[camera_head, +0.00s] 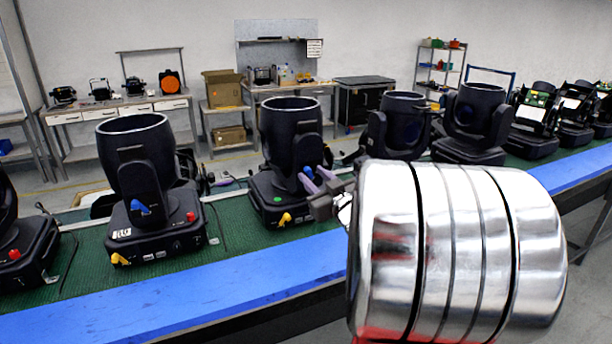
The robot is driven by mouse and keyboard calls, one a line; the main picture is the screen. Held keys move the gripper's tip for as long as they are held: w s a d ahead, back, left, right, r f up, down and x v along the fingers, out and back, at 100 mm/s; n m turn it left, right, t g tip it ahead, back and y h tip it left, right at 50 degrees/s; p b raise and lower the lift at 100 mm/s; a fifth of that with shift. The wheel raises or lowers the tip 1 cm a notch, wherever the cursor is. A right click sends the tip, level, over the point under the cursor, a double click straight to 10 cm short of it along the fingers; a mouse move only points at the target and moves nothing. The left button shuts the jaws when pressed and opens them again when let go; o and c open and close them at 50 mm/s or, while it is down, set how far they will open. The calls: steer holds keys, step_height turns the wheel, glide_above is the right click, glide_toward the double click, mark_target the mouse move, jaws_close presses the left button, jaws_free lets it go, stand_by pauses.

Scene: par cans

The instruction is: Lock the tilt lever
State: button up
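Several black moving-head fixtures stand in a row on the green mat. The second full fixture from the left (291,122) has a blue tilt lever (308,172) on the side of its yoke. It also has a yellow lever (286,218) low on its base. My gripper (311,175) reaches in from the right, its two purple-grey fingers visibly apart at the blue lever. The lever shows between the fingertips; I cannot tell whether they touch it. The fixture to the left (134,154) has its own blue lever (141,208) and yellow lever (119,259).
My large silver arm link hides the lower right of the bench. A blue strip (170,301) runs along the bench's front edge, clear at the left. More fixtures (475,118) stand to the right on the green mat (85,262). Worktables (117,110) and a shelf are behind.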

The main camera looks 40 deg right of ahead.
steer(key=shift+x, duration=0.8)
jaws_close()
steer(key=shift+a, duration=0.1)
